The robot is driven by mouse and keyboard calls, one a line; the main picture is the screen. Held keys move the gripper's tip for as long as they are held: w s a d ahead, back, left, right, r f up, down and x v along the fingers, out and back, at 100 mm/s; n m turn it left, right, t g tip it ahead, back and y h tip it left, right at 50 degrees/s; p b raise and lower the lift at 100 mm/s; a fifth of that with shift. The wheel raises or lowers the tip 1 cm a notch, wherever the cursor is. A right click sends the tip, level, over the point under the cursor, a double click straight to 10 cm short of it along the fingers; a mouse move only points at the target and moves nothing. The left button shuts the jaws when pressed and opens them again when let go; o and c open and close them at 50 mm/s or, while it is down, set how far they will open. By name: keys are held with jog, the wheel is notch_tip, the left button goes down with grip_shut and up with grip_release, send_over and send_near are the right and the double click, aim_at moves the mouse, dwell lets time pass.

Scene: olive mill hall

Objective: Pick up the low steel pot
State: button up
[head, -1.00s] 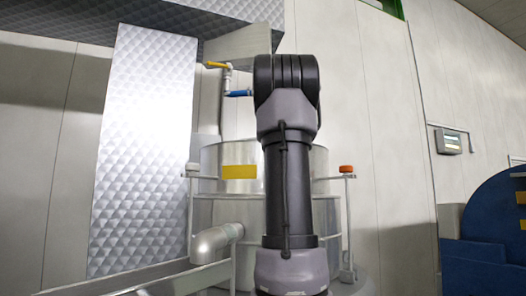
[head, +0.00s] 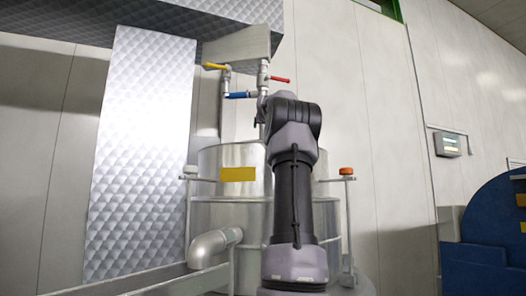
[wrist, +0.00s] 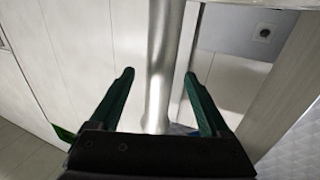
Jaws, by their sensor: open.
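I cannot make out a low steel pot in either current view. My gripper (wrist: 160,74) shows in the wrist view with its two dark green fingers spread apart. It is open. A grey metal pipe or post (wrist: 160,60) appears between and beyond the fingers; I cannot tell how far away it is. In the head view my arm stands in front of a large steel tank (head: 225,215), and the gripper is not visible there.
The tank carries a yellow label (head: 238,174). Pipes with a yellow-handled valve (head: 216,66), a blue-handled valve (head: 238,95) and a red-handled valve (head: 280,79) rise above it. A steel trough (head: 150,284) lies at lower left. Blue machinery (head: 485,225) stands at right.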

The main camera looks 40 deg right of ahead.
jog(key=shift+w+d, duration=0.2)
jog(key=shift+w, duration=0.15)
grip_shut()
dwell(1.2)
jog(key=shift+r, duration=0.1)
